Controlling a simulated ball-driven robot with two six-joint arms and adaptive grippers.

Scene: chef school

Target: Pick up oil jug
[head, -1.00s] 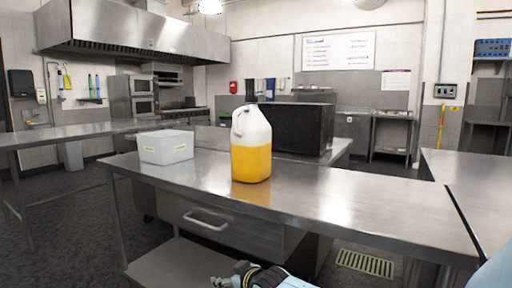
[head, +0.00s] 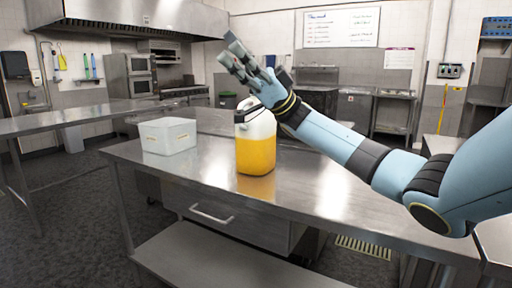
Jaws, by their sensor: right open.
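The oil jug (head: 255,152) stands upright on the steel table (head: 330,200). It is a whitish translucent jug with yellow-orange oil in its lower part. My right arm reaches in from the right. My right gripper (head: 233,55) is open and empty, up and to the left, with its fingers above the jug in the picture. The gripper's wrist covers part of the jug's top and upper right side. I cannot tell whether it touches the jug. My left gripper does not show.
A pale plastic bin (head: 167,136) stands on the table left of the jug. The black box behind the jug is mostly hidden by my arm. The table's front is clear. Another steel counter (head: 75,116) runs along the left.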

